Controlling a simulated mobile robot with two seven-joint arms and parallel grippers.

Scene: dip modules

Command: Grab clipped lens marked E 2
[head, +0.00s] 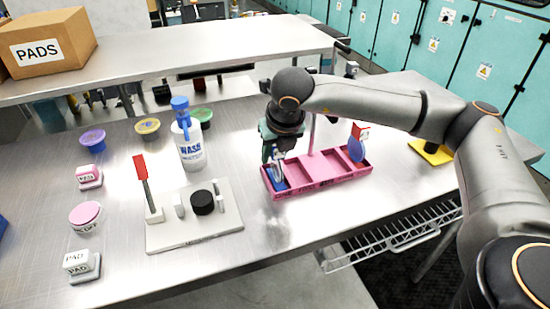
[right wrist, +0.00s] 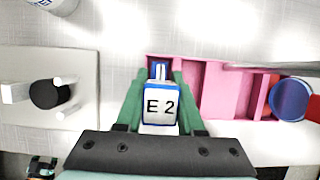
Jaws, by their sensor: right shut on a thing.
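The clipped lens marked E 2 (right wrist: 160,105) has a white label with black letters and blue edges. My right gripper (right wrist: 158,84) has its green fingers on both sides of it, shut on it. In the head view my right gripper (head: 275,158) points down at the left end of the pink tray (head: 318,184). The lens shows there only as a small blue and white piece, mostly hidden, and I cannot tell whether it touches the tray floor. Another clipped lens, a blue disc (head: 356,149) with a red and white clip, stands at the tray's right part. My left gripper is not in view.
A pale board (head: 190,232) with a black knob and a red-handled tool lies left of the tray. A wash bottle (head: 189,142) stands behind it. Several small pots and pads are farther left. A yellow item (head: 430,152) is at right. A raised shelf (head: 180,62) runs behind.

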